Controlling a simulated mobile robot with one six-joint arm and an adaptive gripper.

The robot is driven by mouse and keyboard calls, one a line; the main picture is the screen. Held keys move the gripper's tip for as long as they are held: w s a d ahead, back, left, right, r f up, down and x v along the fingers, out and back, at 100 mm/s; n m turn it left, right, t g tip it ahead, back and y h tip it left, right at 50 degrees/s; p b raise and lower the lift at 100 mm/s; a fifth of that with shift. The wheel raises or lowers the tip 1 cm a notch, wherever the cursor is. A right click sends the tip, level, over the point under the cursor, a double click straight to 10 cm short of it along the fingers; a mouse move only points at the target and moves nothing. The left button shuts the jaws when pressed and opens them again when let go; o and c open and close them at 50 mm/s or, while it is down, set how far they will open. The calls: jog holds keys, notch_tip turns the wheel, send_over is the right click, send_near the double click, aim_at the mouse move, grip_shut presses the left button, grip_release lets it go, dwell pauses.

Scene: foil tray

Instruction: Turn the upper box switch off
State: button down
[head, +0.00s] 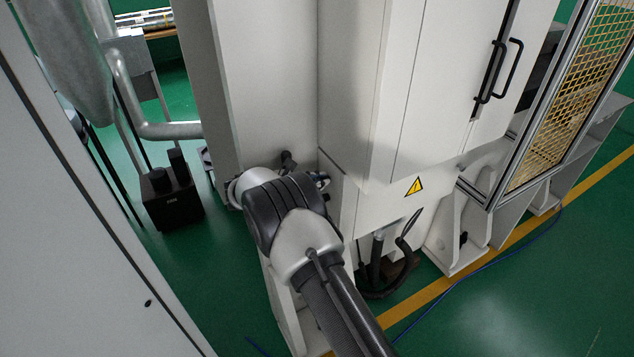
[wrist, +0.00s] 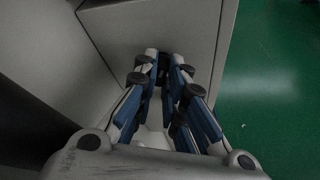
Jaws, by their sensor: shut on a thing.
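My gripper (wrist: 165,64) reaches down against a light grey cabinet surface in the wrist view. Its blue and white fingers are close together at the tips. They are shut on a small dark part, seemingly the box switch (wrist: 163,67), which is mostly hidden between them. Its on or off position cannot be read. In the head view my own arm covers the gripper and the spot it holds, low at the inner corner of the white machine (head: 265,90). No second switch can be made out.
A white cabinet door with black handles (head: 497,72) and a yellow warning sign (head: 414,187) are right of my arm. A black box (head: 172,197) stands on the green floor to the left. A yellow mesh guard (head: 570,95) is far right. Green floor (wrist: 280,90) is open beside the cabinet.

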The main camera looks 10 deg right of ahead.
dwell(0.3)
jog(key=c, duration=1.7)
grip_release()
jog(key=shift+o, duration=0.2)
